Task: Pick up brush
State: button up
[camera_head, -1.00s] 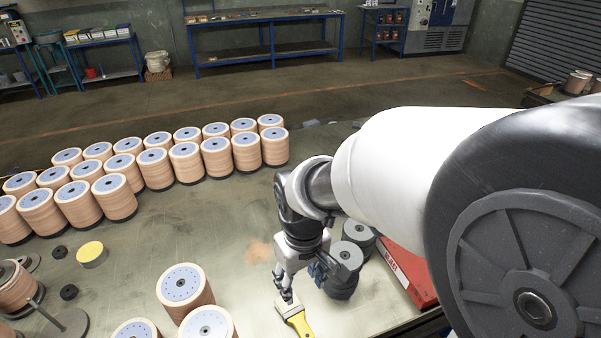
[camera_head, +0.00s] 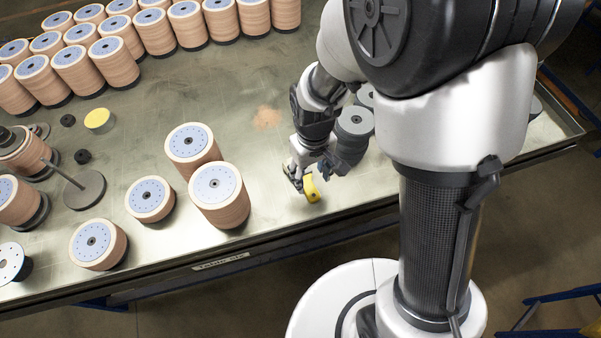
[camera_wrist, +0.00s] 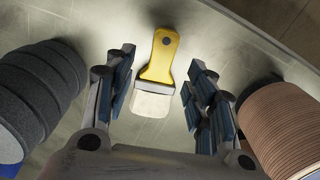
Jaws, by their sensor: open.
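The brush has a yellow handle and pale bristles. In the wrist view the brush (camera_wrist: 158,70) lies between the two fingers, bristles toward my palm and handle pointing away. My gripper (camera_wrist: 158,98) is open, with a finger on each side of the brush and a gap on both sides. In the head view the yellow handle of the brush (camera_head: 311,188) shows on the table near its front edge. My gripper (camera_head: 300,178) is low over it and hides the bristles. I cannot tell the exact height of the fingertips above the table.
A stack of grey discs (camera_head: 354,124) stands close beside my gripper. Tan flap-disc stacks (camera_head: 219,195) stand to the left, and rows of more stacks (camera_head: 75,68) fill the back left. A yellow-topped disc (camera_head: 97,118) lies at left. The table's middle (camera_head: 250,85) is mostly clear.

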aim_at(310, 188)
jog(key=f+b, duration=0.1)
jog(key=f, duration=0.1)
jog(key=f+b, duration=0.1)
jog(key=f, duration=0.2)
jog(key=shift+s+a+f, duration=0.1)
jog(key=shift+s+f, duration=0.1)
jog(key=shift+r, duration=0.1)
jog(key=shift+c, duration=0.5)
jog(key=c, duration=1.1)
